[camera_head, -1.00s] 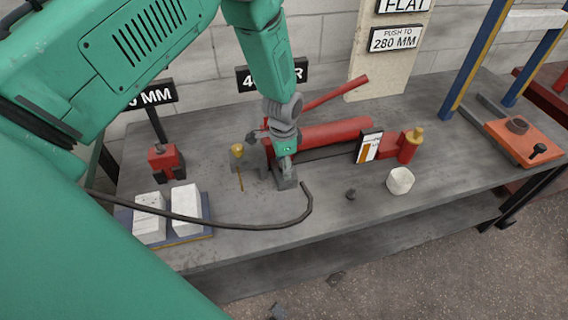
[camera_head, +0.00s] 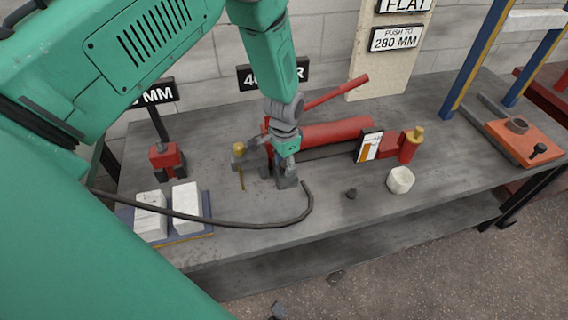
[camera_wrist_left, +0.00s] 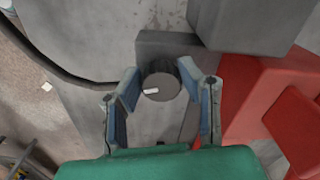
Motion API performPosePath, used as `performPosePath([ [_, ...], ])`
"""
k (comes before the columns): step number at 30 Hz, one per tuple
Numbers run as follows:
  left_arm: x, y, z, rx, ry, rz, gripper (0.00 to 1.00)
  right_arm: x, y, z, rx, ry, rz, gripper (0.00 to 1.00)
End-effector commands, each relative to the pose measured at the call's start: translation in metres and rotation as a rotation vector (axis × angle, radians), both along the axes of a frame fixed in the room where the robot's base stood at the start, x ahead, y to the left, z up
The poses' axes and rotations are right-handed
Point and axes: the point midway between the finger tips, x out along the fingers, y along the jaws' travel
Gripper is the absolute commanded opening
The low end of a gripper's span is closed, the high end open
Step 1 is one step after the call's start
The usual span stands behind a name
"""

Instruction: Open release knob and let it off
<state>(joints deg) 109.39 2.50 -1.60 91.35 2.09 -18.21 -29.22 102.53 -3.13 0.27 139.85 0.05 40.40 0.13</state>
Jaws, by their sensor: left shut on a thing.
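The release knob (camera_wrist_left: 160,87) is a dark grey round knob with a short white mark on its face. It sits against a grey block (camera_wrist_left: 160,47) of the red hand pump (camera_head: 335,133). My left gripper (camera_wrist_left: 158,78) has one finger on each side of the knob and is shut on it in the left wrist view. In the head view, my left gripper (camera_head: 284,172) is at the left end of the pump, and it hides the knob there. My right gripper is not in view.
A black hose (camera_head: 250,225) curves across the bench front. White blocks on a blue tray (camera_head: 208,212) and a red jack (camera_head: 166,160) are at left.

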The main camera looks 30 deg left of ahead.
Motion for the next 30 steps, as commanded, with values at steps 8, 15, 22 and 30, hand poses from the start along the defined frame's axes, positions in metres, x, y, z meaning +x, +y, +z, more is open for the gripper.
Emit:
performPosePath([
  [8, 0.0083, -0.0011, 0.0049, -0.001, -0.022, 0.263, 0.03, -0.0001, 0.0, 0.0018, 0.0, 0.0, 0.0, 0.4],
  [15, 0.0086, -0.0014, 0.0052, -0.001, -0.022, 0.491, 0.04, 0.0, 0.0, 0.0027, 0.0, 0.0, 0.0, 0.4],
  [22, 0.009, -0.0014, 0.0052, -0.002, -0.022, 0.71, 0.04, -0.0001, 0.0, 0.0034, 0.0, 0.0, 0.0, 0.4],
  [30, 0.0095, -0.0017, 0.0053, -0.002, -0.022, 0.937, 0.04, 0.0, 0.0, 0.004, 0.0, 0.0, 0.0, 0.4],
])
